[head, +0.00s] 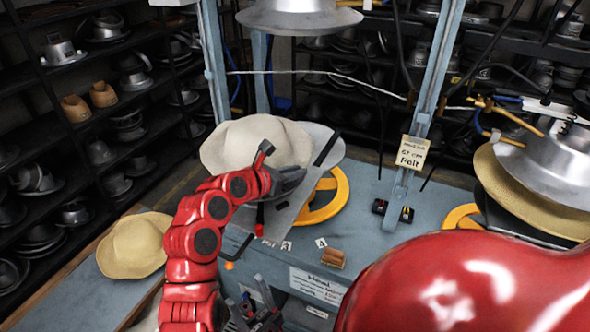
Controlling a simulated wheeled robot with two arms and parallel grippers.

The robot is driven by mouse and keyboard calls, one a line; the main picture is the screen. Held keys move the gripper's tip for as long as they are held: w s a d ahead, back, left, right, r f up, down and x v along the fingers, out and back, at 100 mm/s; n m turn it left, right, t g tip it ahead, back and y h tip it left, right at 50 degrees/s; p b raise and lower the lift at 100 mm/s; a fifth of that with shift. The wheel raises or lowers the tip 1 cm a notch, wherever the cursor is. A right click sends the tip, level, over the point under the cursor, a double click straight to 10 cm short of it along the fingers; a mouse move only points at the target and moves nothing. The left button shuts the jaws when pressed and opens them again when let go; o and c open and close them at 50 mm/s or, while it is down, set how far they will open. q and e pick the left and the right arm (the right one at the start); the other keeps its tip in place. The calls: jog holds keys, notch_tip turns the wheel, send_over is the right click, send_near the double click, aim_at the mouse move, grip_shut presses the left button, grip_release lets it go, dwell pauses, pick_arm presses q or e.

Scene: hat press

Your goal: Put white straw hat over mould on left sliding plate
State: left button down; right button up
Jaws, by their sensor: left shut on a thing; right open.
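The white straw hat (255,140) is over the left sliding plate (325,150), crown up. It hides the mould, so I cannot tell whether it rests on it. My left gripper (287,180) is shut on the hat at its near right side; the fingertips are partly hidden. My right gripper (258,318) is open and empty, low at the bottom edge, in front of the press table.
A yellowish straw hat (133,245) lies on the side table at left. Another hat (525,190) sits under the metal press head at right. A metal press head (298,15) hangs above the left plate. Yellow handwheels (335,195) and blue posts (435,80) stand close by.

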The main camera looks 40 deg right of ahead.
dwell(0.4)
pick_arm(q)
jog(key=shift+f+p, duration=0.2)
jog(key=shift+p, duration=0.35)
jog(key=c, duration=0.8)
grip_release()
